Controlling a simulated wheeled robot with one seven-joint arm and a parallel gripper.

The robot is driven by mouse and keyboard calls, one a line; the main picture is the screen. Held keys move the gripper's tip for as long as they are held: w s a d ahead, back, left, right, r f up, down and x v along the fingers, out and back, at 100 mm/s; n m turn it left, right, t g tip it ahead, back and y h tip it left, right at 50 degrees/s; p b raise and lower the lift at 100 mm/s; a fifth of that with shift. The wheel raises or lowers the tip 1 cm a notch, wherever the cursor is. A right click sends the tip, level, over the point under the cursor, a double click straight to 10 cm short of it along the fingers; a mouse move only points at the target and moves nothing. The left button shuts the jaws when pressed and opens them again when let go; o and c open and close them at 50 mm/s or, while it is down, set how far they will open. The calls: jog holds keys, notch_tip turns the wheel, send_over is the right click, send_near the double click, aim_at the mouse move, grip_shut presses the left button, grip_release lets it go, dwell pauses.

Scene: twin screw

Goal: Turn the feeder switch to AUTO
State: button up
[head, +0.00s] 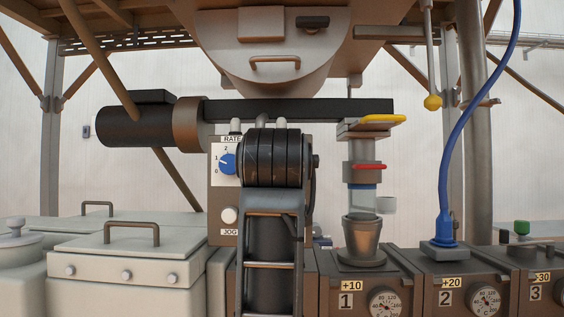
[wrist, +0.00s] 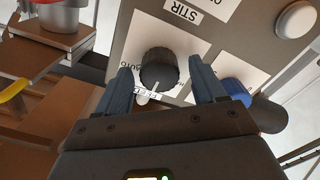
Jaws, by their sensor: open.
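A black round knob (wrist: 159,70), which looks like the feeder switch, sits on a white plate (wrist: 186,48) on a grey control panel. A white pointer on it points toward the bottom of the wrist view. Partly hidden lettering, upside down and apparently AUTO, lies left of the knob. My gripper (wrist: 160,72) is open, with one blue finger on each side of the knob. Contact cannot be told. In the head view my arm hides the knob and gripper.
A blue RATE knob (head: 228,163) and a white JOG button (head: 230,215) are on the same panel (head: 217,200). The RATE knob is close beside my right finger in the wrist view. A yellow-handled part (head: 384,120) and a glass tube stand to the right.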

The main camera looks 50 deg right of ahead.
jog(key=shift+w+d, duration=0.15)
jog(key=shift+c, duration=0.2)
jog(key=c, duration=1)
jog(key=shift+m, duration=0.4)
jog(key=m+b, duration=0.1)
jog(key=m, duration=0.4)
jog(key=m+b, duration=0.2)
jog(key=m, duration=0.4)
jog(key=shift+b, duration=0.3)
